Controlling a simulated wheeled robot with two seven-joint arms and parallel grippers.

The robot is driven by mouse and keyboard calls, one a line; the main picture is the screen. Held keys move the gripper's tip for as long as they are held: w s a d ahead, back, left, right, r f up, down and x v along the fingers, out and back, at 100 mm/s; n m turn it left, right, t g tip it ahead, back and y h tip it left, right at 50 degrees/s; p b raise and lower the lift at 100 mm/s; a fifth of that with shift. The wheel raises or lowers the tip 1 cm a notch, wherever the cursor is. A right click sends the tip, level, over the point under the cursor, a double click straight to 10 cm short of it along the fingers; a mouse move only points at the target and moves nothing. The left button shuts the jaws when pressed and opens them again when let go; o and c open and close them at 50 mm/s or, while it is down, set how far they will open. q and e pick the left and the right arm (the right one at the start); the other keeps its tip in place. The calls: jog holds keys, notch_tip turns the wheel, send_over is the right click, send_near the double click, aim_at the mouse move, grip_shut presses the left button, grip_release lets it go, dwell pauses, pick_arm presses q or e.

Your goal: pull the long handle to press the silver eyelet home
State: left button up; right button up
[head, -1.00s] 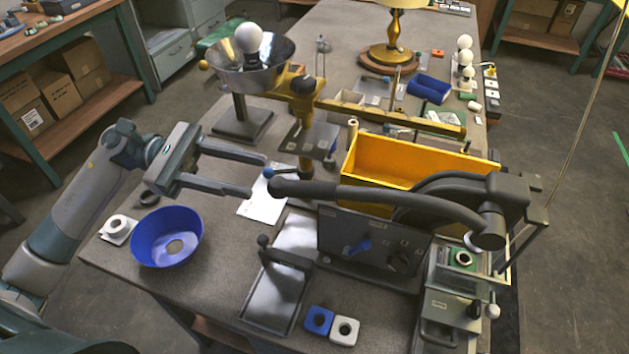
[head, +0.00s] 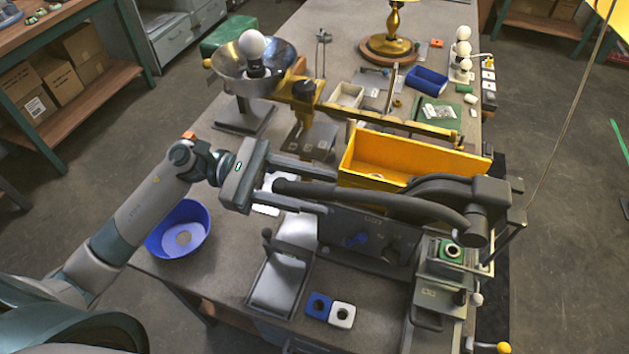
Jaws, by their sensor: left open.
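The long dark handle (head: 375,206) runs leftward from its pivot at the right of the press (head: 465,200), with its rounded free end at the left. My left gripper (head: 331,190) is open, with one finger on each side of the handle's free end. I cannot tell whether the fingers touch it. The silver eyelet (head: 452,249) appears as a small ring with a dark centre on a green piece at the press's right side. It is too small to tell how deep it sits. My right gripper is not in view.
A yellow bin (head: 400,165) stands close behind the handle. A blue bowl (head: 180,232) sits at the table's left edge, below my left arm. Blue and white square parts (head: 319,305) lie in front of the press. A bulb in a metal bowl (head: 282,55) stands behind.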

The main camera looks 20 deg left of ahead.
pick_arm(q)
jog(key=shift+d, duration=0.2)
grip_shut()
jog(key=shift+w+r, duration=0.1)
jog(key=shift+r, duration=0.05)
